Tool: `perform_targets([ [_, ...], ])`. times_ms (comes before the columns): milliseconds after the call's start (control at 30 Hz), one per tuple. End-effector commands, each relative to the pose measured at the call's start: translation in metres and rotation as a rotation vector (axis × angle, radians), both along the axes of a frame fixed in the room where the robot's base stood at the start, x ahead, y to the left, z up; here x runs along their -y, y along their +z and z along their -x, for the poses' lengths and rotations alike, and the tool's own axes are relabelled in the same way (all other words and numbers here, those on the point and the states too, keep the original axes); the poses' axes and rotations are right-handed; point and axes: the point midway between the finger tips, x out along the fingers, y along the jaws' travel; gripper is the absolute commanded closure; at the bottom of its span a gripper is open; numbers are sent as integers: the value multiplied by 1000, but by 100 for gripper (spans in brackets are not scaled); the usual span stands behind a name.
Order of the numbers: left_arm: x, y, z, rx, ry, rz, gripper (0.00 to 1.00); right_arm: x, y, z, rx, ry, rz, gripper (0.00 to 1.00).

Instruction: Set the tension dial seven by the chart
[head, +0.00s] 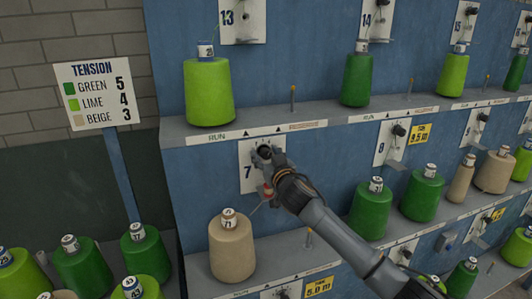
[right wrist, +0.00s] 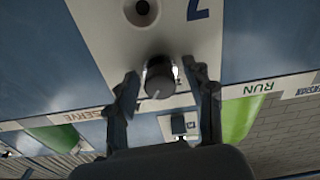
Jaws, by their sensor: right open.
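The tension chart (head: 92,94) at the left of the head view reads green 5, lime 4, beige 3. Dial seven's white plate (head: 246,180) is on the blue rack, partly hidden by my right gripper (head: 265,154). In the right wrist view the dark round knob (right wrist: 160,77) sits between the two open fingers of my right gripper (right wrist: 165,92), with gaps at both sides. Its plate (right wrist: 185,30) shows an upside-down 7. The knob's setting cannot be read. A beige spool (head: 231,248) stands below dial seven. My left gripper is out of view.
A lime spool (head: 208,92) stands on the shelf (head: 240,128) above dial seven. Green spools (head: 369,210) stand right of my right arm. More dials, such as eight (head: 391,142), line the rack. Loose spools (head: 146,252) stand at lower left.

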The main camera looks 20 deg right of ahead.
Motion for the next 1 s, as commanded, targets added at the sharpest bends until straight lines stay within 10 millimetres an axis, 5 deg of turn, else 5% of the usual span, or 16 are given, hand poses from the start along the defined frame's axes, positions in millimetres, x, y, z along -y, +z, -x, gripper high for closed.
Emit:
perform_targets([
  [333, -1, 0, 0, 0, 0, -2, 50, 0, -1, -2, 0, 0, 1, 49],
  [600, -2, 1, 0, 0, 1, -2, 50, 0, -1, -2, -1, 0, 1, 100],
  [1000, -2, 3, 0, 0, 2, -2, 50, 0, 0, -2, 2, 0, 81, 100],
])
